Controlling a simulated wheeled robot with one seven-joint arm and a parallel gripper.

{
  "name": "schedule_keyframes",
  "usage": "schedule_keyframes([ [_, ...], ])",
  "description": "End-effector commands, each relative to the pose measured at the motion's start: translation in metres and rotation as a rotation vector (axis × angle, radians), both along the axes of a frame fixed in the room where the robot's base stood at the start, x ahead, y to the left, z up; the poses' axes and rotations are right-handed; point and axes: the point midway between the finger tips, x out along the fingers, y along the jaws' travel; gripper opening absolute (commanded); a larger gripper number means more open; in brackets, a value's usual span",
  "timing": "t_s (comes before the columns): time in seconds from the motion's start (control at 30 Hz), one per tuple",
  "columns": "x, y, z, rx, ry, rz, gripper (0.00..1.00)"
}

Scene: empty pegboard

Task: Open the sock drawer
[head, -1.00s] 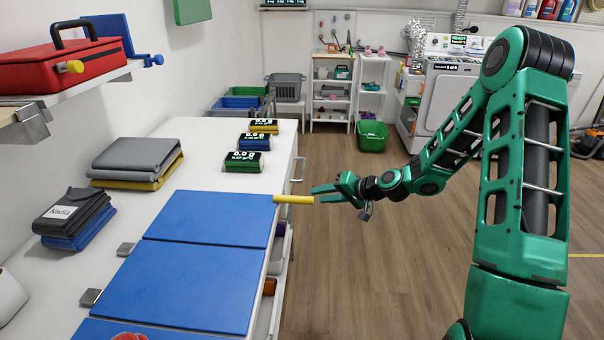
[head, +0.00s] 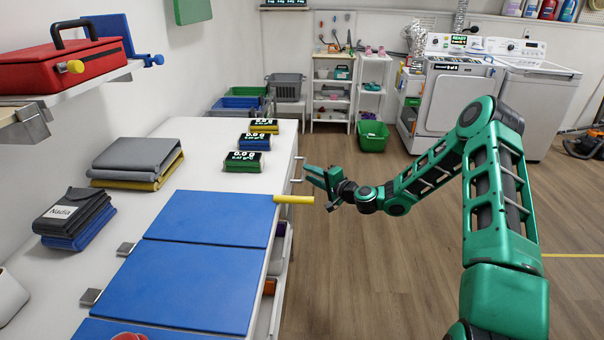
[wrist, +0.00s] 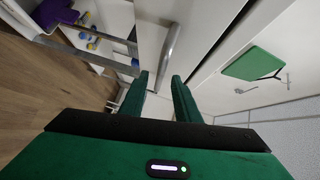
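The white counter (head: 185,130) has a silver bar handle (head: 296,181) on its right side, near its far end. The handle also shows in the wrist view (wrist: 171,45), running slantwise on a white front (wrist: 150,25) that looks closed. I see no label telling which drawer holds socks. My green gripper (head: 309,173) is just right of the handle in the head view. In the wrist view my gripper (wrist: 160,75) is open, with a gap between its fingers. The handle lies just ahead of that gap; I cannot tell whether its near end is between the fingertips.
Blue panels (head: 205,218) cover the near counter, with a yellow peg (head: 293,199) sticking out at the right edge. An open compartment with small coloured balls (wrist: 91,37) shows in the wrist view. The wooden floor (head: 380,260) right of the counter is clear.

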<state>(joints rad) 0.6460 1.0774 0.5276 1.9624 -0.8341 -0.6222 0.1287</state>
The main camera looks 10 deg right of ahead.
Motion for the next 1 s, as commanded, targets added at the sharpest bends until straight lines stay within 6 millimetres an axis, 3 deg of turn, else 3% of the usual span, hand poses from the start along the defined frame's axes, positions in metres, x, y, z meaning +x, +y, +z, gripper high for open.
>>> schedule_keyframes([
  [0.3, 0.037, 0.018, -0.006, 0.0, -0.001, 0.0, 0.29],
  [0.7, 0.043, 0.021, -0.007, 0.0, 0.001, 0.0, 0.29],
  [0.83, 0.043, 0.021, -0.007, 0.0, 0.001, 0.0, 0.01],
  [1.0, 0.043, 0.021, -0.007, -0.002, 0.001, 0.0, 0.0],
])
